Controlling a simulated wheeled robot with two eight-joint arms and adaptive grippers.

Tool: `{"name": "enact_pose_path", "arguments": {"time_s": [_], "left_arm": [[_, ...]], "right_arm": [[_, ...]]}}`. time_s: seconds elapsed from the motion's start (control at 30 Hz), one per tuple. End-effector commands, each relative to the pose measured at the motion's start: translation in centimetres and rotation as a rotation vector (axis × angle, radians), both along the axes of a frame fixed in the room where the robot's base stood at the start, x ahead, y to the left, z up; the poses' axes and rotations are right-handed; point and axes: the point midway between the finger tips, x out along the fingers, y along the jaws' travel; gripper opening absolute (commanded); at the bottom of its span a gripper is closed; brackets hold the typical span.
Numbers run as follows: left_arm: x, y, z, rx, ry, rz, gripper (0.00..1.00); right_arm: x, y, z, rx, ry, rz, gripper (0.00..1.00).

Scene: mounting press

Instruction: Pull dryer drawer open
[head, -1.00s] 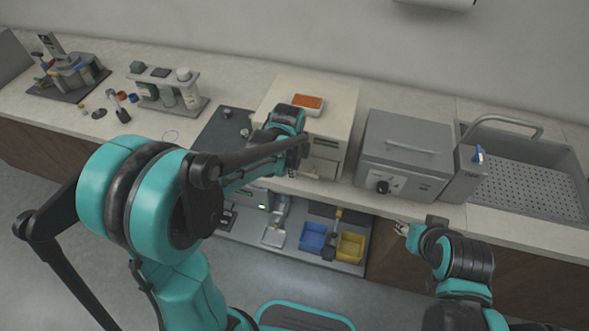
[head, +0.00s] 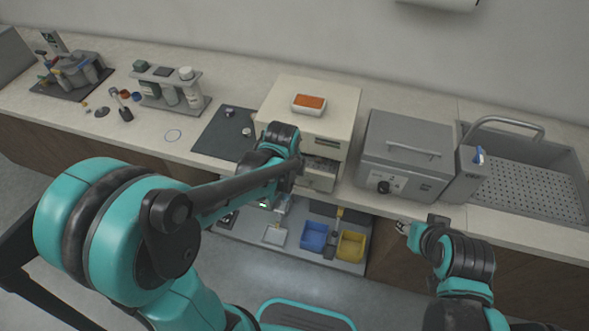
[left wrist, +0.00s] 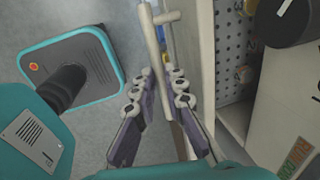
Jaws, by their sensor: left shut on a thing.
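The dryer is a cream box (head: 345,100) on the counter. Its drawer (head: 318,183) stands partly out from the front, with a dark gap above it. In the left wrist view the cream drawer front (left wrist: 203,60) runs top to bottom, with a perforated interior (left wrist: 232,50) to its right. My left gripper (left wrist: 163,88) is shut on the pale bar handle (left wrist: 150,40). In the head view, my left arm partly hides the drawer and handle. My right gripper (head: 402,227) hangs in front of the counter, away from the dryer, too small to judge its fingers.
An orange-topped tray (head: 309,103) lies on the dryer. A grey oven (head: 405,150) stands close to its right, and a dark mat (head: 215,142) lies to its left. Blue (head: 313,236) and yellow bins (head: 351,245) sit on a lower shelf. Open floor lies in front.

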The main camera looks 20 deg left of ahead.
Motion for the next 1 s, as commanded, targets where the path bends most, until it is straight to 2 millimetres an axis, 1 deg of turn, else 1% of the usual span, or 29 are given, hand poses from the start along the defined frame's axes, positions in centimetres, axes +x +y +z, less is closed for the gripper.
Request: {"name": "enact_pose_path", "arguments": {"time_s": [0.03,0.2,0.4,0.5,0.6,0.7,0.83,1.0], "left_arm": [[-1.4,0.0,0.2,0.0,0.001,0.0,0.0],[-5.5,0.2,0.2,0.0,0.001,-0.001,0.0],[-9.6,0.3,0.2,0.0,0.001,-0.001,0.0],[-11.1,0.4,0.2,0.0,0.0,-0.001,0.0],[-12.2,0.4,0.1,0.0,0.0,0.0,0.0],[-12.9,0.4,0.1,0.0,0.0,0.0,0.0],[-13.3,0.4,0.1,0.0,0.0,0.0,0.0],[-13.4,0.5,0.0,0.0,0.0,0.0,0.0]], "right_arm": [[0.0,0.0,0.4,0.0,0.0,0.0,0.4],[0.0,0.0,1.1,0.0,0.0,0.0,0.4],[0.0,0.0,2.0,0.0,0.0,0.0,0.4],[0.0,0.0,2.3,0.0,0.0,0.0,0.4],[0.0,0.0,2.6,0.0,0.0,0.0,0.4],[0.0,0.0,2.7,0.0,0.0,0.0,0.4],[0.0,0.0,2.8,0.0,0.0,0.0,0.4],[0.0,0.0,2.8,0.0,0.0,0.0,0.4]]}}
